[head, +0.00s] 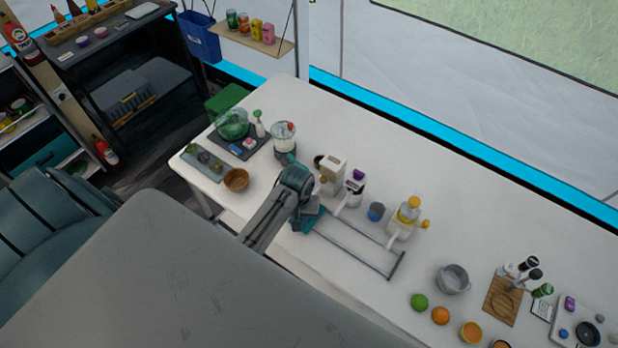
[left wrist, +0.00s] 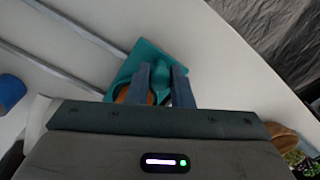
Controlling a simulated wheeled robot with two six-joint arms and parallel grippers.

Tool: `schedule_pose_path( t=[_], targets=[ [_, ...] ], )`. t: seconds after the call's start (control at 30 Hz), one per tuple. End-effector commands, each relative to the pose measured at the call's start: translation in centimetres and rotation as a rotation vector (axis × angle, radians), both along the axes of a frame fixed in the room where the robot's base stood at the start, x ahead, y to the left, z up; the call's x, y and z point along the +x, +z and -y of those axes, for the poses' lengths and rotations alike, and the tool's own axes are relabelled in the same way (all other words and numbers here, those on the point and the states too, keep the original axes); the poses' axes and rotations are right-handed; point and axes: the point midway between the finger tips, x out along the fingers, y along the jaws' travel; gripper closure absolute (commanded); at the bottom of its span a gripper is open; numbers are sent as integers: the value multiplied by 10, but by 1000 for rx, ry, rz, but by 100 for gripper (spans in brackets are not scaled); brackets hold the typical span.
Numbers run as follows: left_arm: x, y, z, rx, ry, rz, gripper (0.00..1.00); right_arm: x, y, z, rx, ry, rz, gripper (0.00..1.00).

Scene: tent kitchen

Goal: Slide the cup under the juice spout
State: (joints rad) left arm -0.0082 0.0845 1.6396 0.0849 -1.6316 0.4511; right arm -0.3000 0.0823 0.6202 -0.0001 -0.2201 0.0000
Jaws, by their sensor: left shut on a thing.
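My left gripper (head: 305,215) is over a teal carriage (head: 315,221) at the near-left end of a grey two-bar rail (head: 345,250) on the white table. In the left wrist view, the gripper (left wrist: 161,78) is shut on an upright teal handle (left wrist: 160,90) of that carriage. An orange-brown round thing (left wrist: 122,95) shows beside the fingers, mostly hidden; I cannot tell whether it is the cup. A juice dispenser (head: 405,217) with a yellow-orange top stands behind the rail's right part, its white spout (head: 394,242) reaching over the rail. My right gripper is out of view.
A blue cup-like cylinder (head: 376,211) stands left of the dispenser, with other white dispensers (head: 332,174) farther left. A brown bowl (head: 236,180) is left of my arm. A grey pot (head: 453,279) and fruit stand right of the rail. The rail's middle looks clear.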

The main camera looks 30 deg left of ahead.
Motion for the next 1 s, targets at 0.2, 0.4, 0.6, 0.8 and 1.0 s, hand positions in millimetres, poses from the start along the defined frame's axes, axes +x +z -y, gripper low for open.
schedule_pose_path(
  t=[0.2,0.4,0.6,0.8,1.0],
  targets=[
    [0,0,0,0,0,1,61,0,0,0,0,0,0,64],
    [0,0,0,0,0,1,58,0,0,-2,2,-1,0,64],
    [1,9,0,1,0,2,58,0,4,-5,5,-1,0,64],
    [1,28,0,1,0,2,58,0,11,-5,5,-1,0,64],
    [1,47,0,1,-1,3,58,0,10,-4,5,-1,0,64]
  ],
)
